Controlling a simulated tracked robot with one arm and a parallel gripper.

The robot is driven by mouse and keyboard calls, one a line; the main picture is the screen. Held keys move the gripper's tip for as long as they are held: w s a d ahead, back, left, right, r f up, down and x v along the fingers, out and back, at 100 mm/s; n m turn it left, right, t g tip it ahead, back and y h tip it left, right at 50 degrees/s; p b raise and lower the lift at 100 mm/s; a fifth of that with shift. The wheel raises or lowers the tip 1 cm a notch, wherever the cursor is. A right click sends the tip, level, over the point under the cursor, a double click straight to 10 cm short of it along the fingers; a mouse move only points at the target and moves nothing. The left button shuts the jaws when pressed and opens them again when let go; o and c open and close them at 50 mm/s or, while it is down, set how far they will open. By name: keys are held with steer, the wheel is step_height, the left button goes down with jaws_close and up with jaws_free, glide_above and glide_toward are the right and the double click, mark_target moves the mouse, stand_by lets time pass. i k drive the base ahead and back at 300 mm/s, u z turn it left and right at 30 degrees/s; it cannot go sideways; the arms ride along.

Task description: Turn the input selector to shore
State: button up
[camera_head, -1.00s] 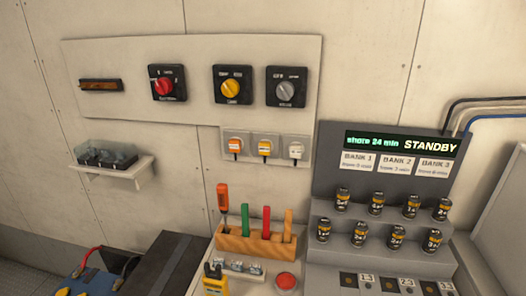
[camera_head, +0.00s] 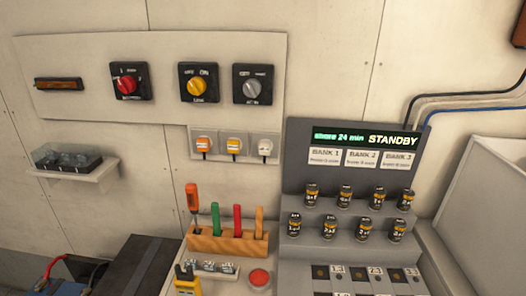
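Three rotary switches sit on a pale panel (camera_head: 60,50) on the wall. The left one is a red knob (camera_head: 125,86) on a black plate. The middle one is a yellow knob (camera_head: 198,87). The right one is a grey knob (camera_head: 252,90). Small lettering surrounds each knob, too blurred to read surely, so I cannot tell which is the input selector or where it points. A display (camera_head: 366,139) on the grey console reads "shore 24 min" and "STANDBY". My gripper is not in view.
Three plugs (camera_head: 233,146) sit in sockets below the panel. A wooden tool rack (camera_head: 226,244), a red button (camera_head: 259,279) and a yellow meter (camera_head: 186,282) are on the bench. Several small cylinders (camera_head: 345,196) stand on the console. A shelf (camera_head: 78,174) juts out at left.

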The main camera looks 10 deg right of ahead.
mark_target(251, 87)
steer(key=k, duration=0.6)
steer(key=u, duration=0.5)
steer(key=i, duration=1.45)
steer(key=u, duration=0.2)
